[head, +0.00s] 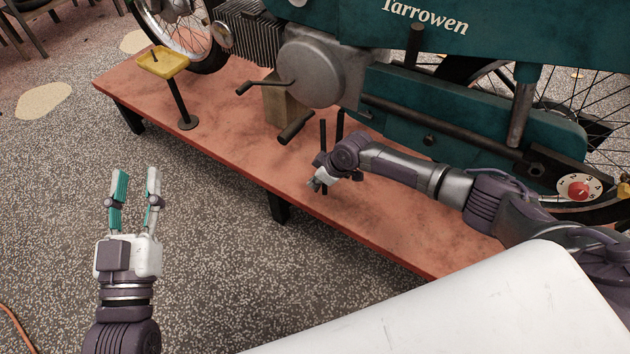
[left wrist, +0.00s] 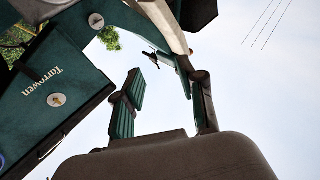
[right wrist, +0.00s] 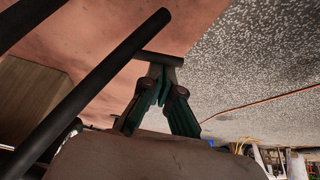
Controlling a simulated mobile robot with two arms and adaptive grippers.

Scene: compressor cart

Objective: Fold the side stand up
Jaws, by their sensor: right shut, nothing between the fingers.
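The green motorcycle (head: 440,110) stands on a low reddish platform. A thin dark upright rod (head: 323,133), which looks like the side stand, reaches down beside my right gripper. My right gripper (head: 316,184) is low over the platform, under the bike's near side, with its fingers shut and empty. In the right wrist view a long dark bar (right wrist: 95,85) slants across the left, and the closed fingertips (right wrist: 161,75) are close to a short dark crosspiece (right wrist: 158,58); contact is unclear. My left gripper (head: 135,185) is open and empty in front of the platform, fingers pointing up.
The reddish platform (head: 225,130) has dark legs. A yellow tray on a post (head: 163,62) stands at its left. Footpegs and a pedal (head: 297,127) stick out from the engine (head: 318,70). A round dial (head: 579,188) sits at the right. Floor space at left is clear.

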